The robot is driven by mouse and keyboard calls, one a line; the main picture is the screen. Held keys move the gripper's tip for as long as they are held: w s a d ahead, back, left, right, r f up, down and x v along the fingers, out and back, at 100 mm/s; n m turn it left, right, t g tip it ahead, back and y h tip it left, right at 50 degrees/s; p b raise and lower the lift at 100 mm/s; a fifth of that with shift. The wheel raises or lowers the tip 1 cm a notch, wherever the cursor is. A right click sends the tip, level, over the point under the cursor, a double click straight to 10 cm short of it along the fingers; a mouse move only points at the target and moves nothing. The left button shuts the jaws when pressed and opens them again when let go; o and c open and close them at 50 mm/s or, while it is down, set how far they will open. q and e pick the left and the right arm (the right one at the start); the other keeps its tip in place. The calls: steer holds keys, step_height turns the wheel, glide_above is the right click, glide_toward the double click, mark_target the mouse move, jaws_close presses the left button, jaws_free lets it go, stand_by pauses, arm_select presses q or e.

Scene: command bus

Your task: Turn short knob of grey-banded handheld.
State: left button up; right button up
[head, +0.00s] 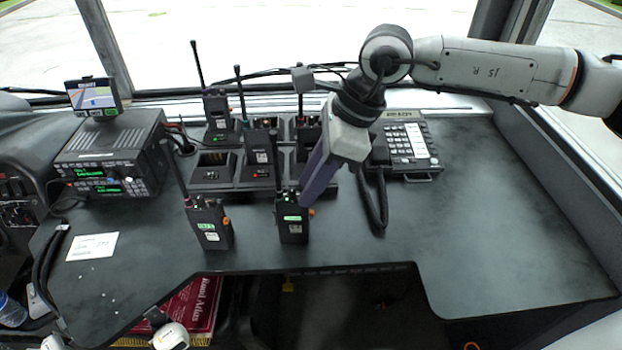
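Two black handhelds stand upright on the front of the dark desk. The left one (209,224) has a long antenna, an orange side part and a green-and-white label. The right one (292,222) has a green light on top and a label on its front. I cannot make out which has a grey band. My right gripper (307,201) reaches down from the upper right, its purple finger tips at the right handheld's top right edge. Whether it touches the knobs is hidden, and I see only one finger side.
Behind the handhelds is a charger rack (232,175) holding more handhelds. A desk phone (407,146) with a coiled cord (377,205) is right of my gripper. A radio unit (113,152) stands left. The desk's right side is clear.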

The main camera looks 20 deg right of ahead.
jaws_close()
steer(key=shift+n+b, duration=0.3)
steer(key=shift+n, duration=0.4)
steer(key=shift+o, duration=0.9)
jaws_free()
steer(key=w+v, duration=0.1)
steer(key=v, duration=0.9)
steer(key=shift+s+d+r+b, duration=0.15)
steer(key=shift+s+b, duration=0.1)
steer(key=shift+b, duration=0.15)
steer(key=shift+g, duration=0.3)
